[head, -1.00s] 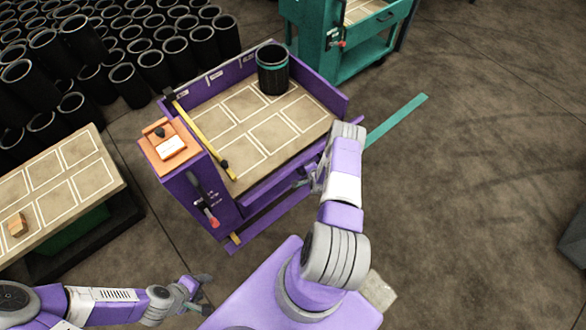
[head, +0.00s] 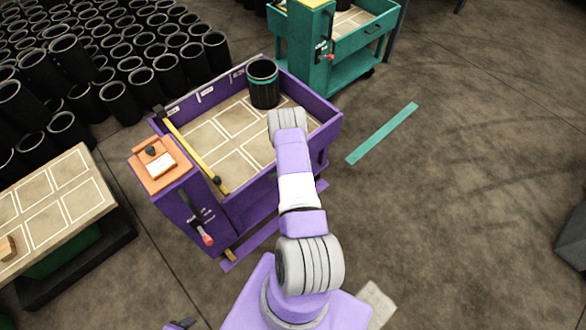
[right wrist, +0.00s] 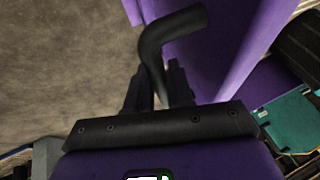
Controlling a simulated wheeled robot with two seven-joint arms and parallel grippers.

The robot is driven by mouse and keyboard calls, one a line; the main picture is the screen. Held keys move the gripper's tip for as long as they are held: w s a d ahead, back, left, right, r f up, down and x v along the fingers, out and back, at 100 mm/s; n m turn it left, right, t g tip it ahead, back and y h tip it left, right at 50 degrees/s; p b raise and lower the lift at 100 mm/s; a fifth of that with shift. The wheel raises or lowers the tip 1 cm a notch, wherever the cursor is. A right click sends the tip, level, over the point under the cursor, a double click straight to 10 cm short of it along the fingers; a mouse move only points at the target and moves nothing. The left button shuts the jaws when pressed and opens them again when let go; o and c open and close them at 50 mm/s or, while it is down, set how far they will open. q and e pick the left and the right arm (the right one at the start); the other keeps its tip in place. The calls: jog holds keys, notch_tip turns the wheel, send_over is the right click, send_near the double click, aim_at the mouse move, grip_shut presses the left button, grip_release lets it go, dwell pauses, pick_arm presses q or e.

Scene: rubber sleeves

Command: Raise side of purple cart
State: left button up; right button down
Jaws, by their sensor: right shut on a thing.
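The purple cart (head: 185,215) stands in front of me, with a tan board of white-lined cells inside its walls. Its near side (head: 255,190) is up along the board's front edge, partly hidden by my right arm. In the right wrist view, my right gripper (right wrist: 158,75) is shut on a black bent handle (right wrist: 175,25) beside a purple panel (right wrist: 220,55). In the head view that gripper is hidden behind my forearm. Only a small part of my left gripper (head: 181,324) shows at the bottom edge, so its jaws cannot be made out.
A black sleeve with a teal band (head: 263,83) stands in the cart's far corner. A yellow bar (head: 192,150) crosses the cart's left end. Several black sleeves crowd the upper left. A teal cart (head: 310,55) is behind, a tan-topped table (head: 50,195) left.

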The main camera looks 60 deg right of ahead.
jog(key=shift+w+d+r, duration=0.1)
jog(key=shift+w+d, duration=0.05)
jog(key=c, duration=1.1)
grip_release()
jog(key=p+v, duration=0.1)
jog(key=v, duration=0.6)
jog(key=shift+r+p, duration=0.2)
jog(key=shift+p, duration=0.15)
